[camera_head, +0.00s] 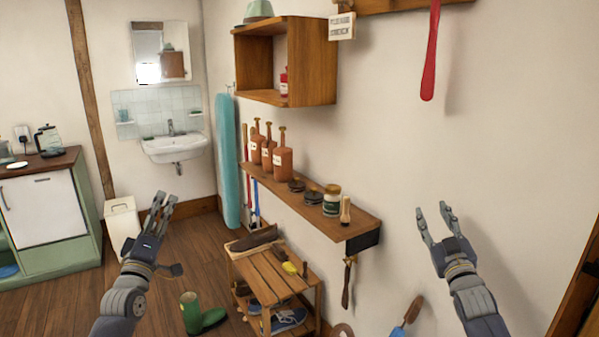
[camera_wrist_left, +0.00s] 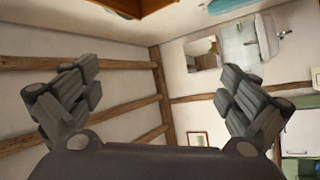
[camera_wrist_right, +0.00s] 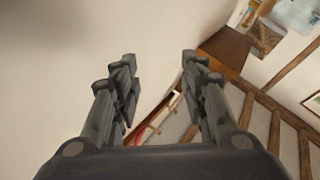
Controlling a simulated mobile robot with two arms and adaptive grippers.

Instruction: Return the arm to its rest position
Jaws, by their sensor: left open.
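My left gripper (camera_head: 162,208) is raised at the lower left of the head view, over the wooden floor. Its fingers are wide apart and empty in the left wrist view (camera_wrist_left: 155,95). My right gripper (camera_head: 432,213) is raised at the right of the head view, in front of the bare wall. Its fingers are apart with nothing between them in the right wrist view (camera_wrist_right: 158,75). Neither gripper appears to touch anything.
A wall shelf (camera_head: 300,209) with bottles, tins and a jar (camera_head: 332,201) lies between my grippers. Below it stand a slatted shoe rack (camera_head: 268,272) and green boots (camera_head: 205,316). A red shoehorn (camera_head: 431,55) hangs above my right gripper. Some floor is clear at left.

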